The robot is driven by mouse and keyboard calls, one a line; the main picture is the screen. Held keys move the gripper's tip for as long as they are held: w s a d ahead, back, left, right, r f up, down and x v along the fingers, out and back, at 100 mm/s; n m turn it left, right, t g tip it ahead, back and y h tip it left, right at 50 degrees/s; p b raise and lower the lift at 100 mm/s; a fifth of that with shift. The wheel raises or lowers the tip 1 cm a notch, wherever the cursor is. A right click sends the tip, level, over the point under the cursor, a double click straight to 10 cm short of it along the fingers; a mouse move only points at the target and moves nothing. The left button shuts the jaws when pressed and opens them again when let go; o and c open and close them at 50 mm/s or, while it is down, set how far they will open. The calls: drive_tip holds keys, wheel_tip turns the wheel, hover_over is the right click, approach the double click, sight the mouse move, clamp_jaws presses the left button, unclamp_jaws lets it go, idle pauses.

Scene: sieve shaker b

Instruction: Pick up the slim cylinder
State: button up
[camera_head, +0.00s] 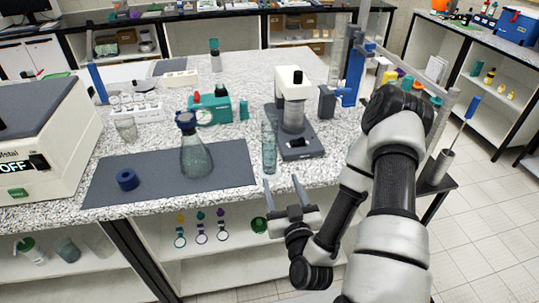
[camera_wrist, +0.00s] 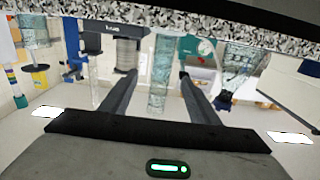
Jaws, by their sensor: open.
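The slim cylinder (camera_head: 269,148) is clear, tall glass and stands upright near the counter's front edge, between the conical flask and the sieve shaker. In the wrist view, which is upside down, the cylinder (camera_wrist: 160,68) appears between my two fingers, beyond their tips. My gripper (camera_head: 284,186) is open and empty, just in front of the counter edge, with its fingers pointing towards the cylinder. Its fingers (camera_wrist: 160,73) also show spread apart in the wrist view. I see no contact with the cylinder.
A conical flask (camera_head: 195,158) with a dark blue top and a blue ring (camera_head: 127,180) sit on the grey mat (camera_head: 225,177) to the left. The shaker (camera_head: 296,140) stands close behind right of the cylinder. A shelf with several small items lies below the counter.

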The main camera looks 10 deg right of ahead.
sight(273, 159)
drive_tip(key=w+b, duration=0.1)
drive_tip(key=b, duration=0.1)
drive_tip(key=w+b, duration=0.4)
drive_tip(key=shift+w+f+b, duration=0.2)
drive_tip(key=shift+f+b, duration=0.05)
drive_tip(key=shift+b, duration=0.15)
drive_tip(key=w+b, duration=0.4)
drive_tip(key=b, duration=0.4)
drive_tip(key=shift+w+r+p, duration=0.15)
drive_tip(key=shift+w, duration=0.35)
drive_tip(key=shift+w+r+p, duration=0.15)
drive_tip(key=shift+w, duration=0.35)
drive_tip(key=w, duration=0.5)
drive_tip(key=shift+w+a+f, duration=0.2)
drive_tip(key=shift+w+a, duration=0.1)
drive_tip(key=shift+a, duration=0.05)
drive_tip(key=shift+r, duration=0.1)
drive_tip(key=c, duration=1.4)
drive_tip(key=shift+o, duration=0.2)
drive_tip(key=shift+r, duration=0.1)
